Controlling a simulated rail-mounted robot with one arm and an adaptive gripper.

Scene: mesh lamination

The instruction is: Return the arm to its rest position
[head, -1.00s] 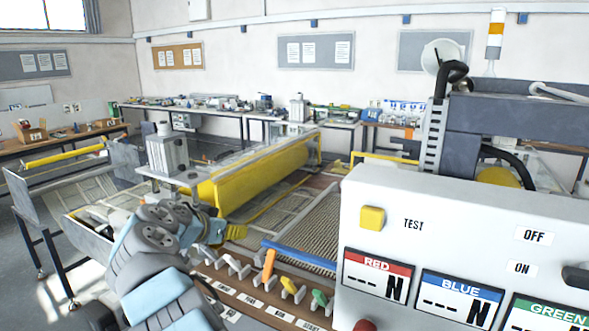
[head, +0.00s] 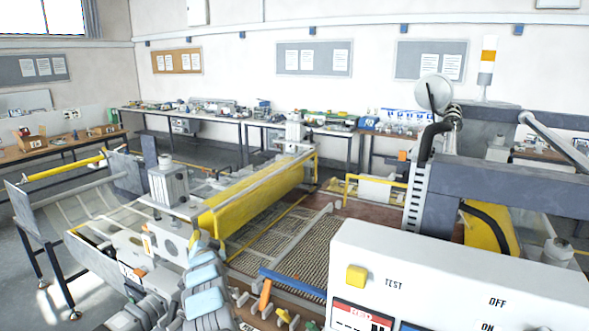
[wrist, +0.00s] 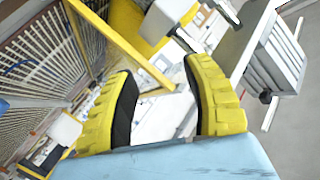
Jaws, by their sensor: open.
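My gripper (wrist: 158,85) shows in the wrist view with its two yellow, black-padded fingers spread apart. Nothing is held between them. In the head view my blue and grey arm rises from the bottom edge, left of the control box, in front of the machine's near edge. The gripper's fingers cannot be made out clearly there.
The white control box (head: 455,262) fills the lower right. A long yellow guard (head: 255,190) crosses the machine above ribbed mesh (head: 290,243). Coloured levers (head: 265,298) stand close to my arm. Grey floor (head: 100,285) is open at the lower left.

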